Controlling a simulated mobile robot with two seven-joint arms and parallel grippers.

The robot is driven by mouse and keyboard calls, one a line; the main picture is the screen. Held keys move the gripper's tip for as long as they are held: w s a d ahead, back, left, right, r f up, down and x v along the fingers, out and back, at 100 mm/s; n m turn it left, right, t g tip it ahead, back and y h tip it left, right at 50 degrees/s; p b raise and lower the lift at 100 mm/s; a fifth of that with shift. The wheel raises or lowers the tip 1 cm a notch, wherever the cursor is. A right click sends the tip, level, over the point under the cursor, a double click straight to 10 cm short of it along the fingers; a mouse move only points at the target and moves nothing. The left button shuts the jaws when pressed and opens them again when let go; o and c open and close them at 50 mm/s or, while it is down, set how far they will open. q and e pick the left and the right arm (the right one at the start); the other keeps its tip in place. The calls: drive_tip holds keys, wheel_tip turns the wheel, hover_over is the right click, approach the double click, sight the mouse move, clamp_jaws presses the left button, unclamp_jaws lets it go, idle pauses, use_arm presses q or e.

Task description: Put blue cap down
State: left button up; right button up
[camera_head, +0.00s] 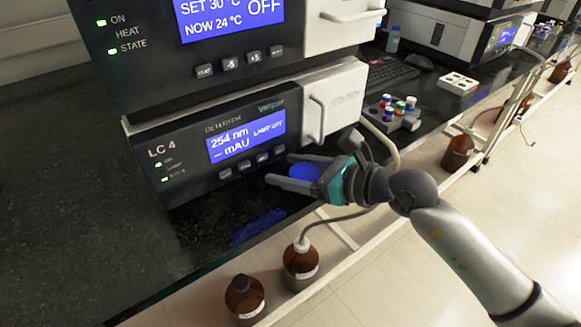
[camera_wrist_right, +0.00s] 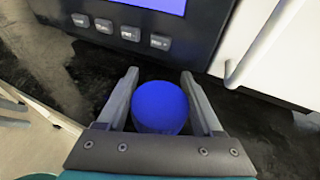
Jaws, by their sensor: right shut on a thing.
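The blue cap (camera_head: 304,171) is a round, bright blue piece between the fingers of my right gripper (camera_head: 280,170). In the right wrist view the blue cap (camera_wrist_right: 160,106) sits between the two grey fingers of my right gripper (camera_wrist_right: 160,88), which is shut on it. The gripper is over the black bench top (camera_head: 75,215), just in front of the LC 4 detector (camera_head: 185,148). I cannot tell whether the cap touches the bench. My left gripper is not in view.
Two brown bottles (camera_head: 301,261) (camera_head: 245,299) stand below the bench's front edge; a tube runs from one. A white door with a handle (camera_head: 318,118) is close above the gripper. A grey vial rack (camera_head: 392,118) stands to the right. The bench at left is clear.

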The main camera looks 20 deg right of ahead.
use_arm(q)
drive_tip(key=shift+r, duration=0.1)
use_arm(e)
drive_tip(key=shift+f, duration=0.3)
drive_tip(key=shift+f, duration=0.1)
drive_tip(key=o, duration=1.3)
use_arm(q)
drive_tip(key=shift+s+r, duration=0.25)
